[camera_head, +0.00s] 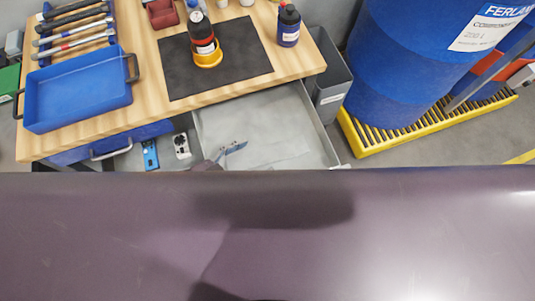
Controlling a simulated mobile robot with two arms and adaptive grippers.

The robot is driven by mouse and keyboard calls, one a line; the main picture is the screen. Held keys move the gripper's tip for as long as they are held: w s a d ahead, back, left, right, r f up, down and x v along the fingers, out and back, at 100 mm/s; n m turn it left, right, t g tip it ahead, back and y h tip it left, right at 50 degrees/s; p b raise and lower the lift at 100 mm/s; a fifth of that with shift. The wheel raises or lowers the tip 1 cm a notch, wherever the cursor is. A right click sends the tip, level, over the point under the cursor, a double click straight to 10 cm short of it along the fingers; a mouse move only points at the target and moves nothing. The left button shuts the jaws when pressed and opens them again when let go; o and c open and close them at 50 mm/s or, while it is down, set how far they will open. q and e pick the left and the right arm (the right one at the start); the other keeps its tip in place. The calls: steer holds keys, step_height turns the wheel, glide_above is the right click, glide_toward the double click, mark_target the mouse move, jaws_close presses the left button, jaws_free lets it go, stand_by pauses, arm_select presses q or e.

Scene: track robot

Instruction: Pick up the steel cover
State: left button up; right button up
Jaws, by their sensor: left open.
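A broad, smooth, dark purplish surface (400,235) with a metallic sheen fills the lower half of the view. I cannot tell whether it is the steel cover or a part of my own body. Soft dark shadows lie across it. No other thing is clearly the steel cover. My left gripper (233,149) seems to be the small dark and blue-grey shape just beyond the surface's upper edge, over the drawer. It is open, and nothing shows between its fingers. Most of its arm is hidden. My right gripper is not in view.
A wooden workbench (152,110) holds a blue tray (80,88), several hand tools, a black mat (245,70), a bottle in a yellow ring and a dark bottle (288,25). Its grey drawer (280,115) is open. A grey bin (328,75) and a blue drum (400,60) stand right.

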arm_select(q)
steer(key=shift+b+x, duration=0.4)
steer(key=shift+x, duration=0.75)
steer(key=shift+c, duration=0.4)
steer(key=c, duration=1.6)
